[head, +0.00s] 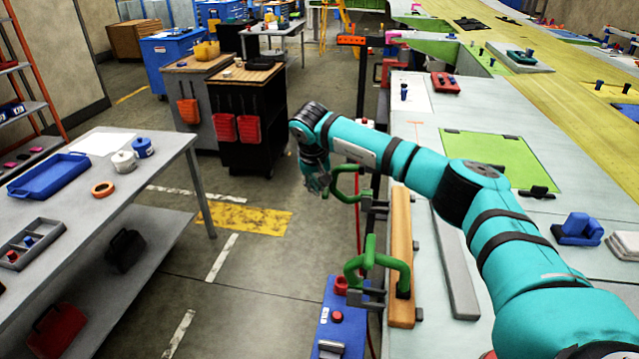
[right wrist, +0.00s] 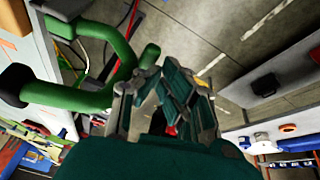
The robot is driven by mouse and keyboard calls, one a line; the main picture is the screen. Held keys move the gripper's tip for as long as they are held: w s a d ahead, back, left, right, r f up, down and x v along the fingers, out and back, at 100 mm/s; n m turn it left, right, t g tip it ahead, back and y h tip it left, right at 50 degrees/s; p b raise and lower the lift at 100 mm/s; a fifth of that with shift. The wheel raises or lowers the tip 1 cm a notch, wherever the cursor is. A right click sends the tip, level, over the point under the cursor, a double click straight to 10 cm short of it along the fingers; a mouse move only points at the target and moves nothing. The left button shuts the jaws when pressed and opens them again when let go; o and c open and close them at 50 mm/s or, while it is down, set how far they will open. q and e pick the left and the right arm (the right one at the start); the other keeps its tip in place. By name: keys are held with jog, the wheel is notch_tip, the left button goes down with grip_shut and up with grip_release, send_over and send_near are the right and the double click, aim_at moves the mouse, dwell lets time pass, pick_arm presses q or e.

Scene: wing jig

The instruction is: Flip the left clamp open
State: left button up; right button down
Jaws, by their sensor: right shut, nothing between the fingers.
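Two clamps with green handles sit along the left edge of the wing jig. The far clamp (head: 347,197) has its green handle sticking out to the left, beside my right gripper (head: 317,183). The near clamp (head: 389,263) has an arched green handle. In the right wrist view, a bent green handle (right wrist: 97,40) fills the upper left, with its rounded end close to the fingers of my right gripper (right wrist: 178,92). The fingers are shut with nothing between them. I cannot tell whether they touch the handle. My left gripper is not in view.
A wooden bar (head: 401,245) runs beside the clamps on the jig. A blue box with red buttons (head: 322,325) stands below the near clamp. A grey table (head: 150,185) with a blue tray (head: 48,176) is on the left. The floor between has free room.

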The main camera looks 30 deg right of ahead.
jog(key=v, duration=1.1)
jog(key=shift+d+r, duration=0.2)
jog(key=shift+r, duration=0.1)
